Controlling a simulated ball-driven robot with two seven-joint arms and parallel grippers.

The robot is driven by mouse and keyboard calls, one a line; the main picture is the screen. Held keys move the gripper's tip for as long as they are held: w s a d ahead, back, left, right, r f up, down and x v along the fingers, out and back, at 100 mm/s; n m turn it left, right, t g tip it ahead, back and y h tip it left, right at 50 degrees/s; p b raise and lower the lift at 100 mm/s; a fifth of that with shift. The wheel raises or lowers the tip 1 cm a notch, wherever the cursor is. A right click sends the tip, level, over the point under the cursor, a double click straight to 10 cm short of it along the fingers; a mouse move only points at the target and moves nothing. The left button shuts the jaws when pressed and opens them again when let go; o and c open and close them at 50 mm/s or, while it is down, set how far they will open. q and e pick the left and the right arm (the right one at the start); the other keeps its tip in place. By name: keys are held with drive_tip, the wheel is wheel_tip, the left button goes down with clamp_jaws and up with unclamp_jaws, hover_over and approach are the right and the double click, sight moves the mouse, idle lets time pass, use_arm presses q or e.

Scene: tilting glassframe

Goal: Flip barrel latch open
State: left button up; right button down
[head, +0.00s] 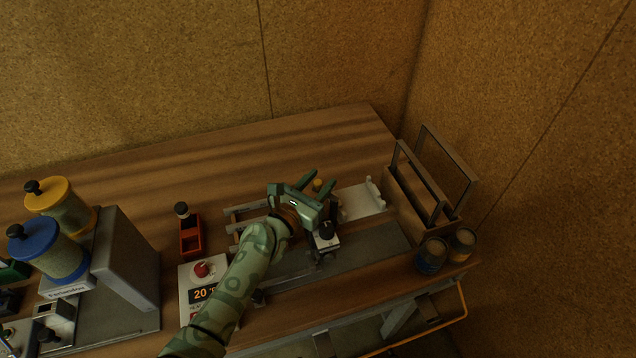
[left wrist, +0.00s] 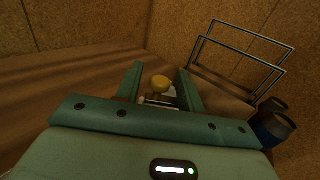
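The barrel latch is mostly hidden behind my left gripper, and I cannot tell whether it is open. The same knob (left wrist: 161,83) shows in the left wrist view, beyond and between the fingertips, apart from both fingers. My left gripper (head: 318,180) is open, with its two green fingers (left wrist: 162,75) spread and nothing between them that it grips. It is over the fixture on the bench. My right gripper is not in view.
A white cradle (head: 362,201) lies right of the gripper. A black-topped clamp (head: 326,232) stands close by the gripper. Wire frames (head: 447,170) and two jars (head: 432,257) stand at right. A control box (head: 202,270), red holder (head: 191,238) and canisters (head: 62,255) are left. The back bench (head: 120,190) is clear.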

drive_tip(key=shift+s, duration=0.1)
use_arm(q)
clamp_jaws()
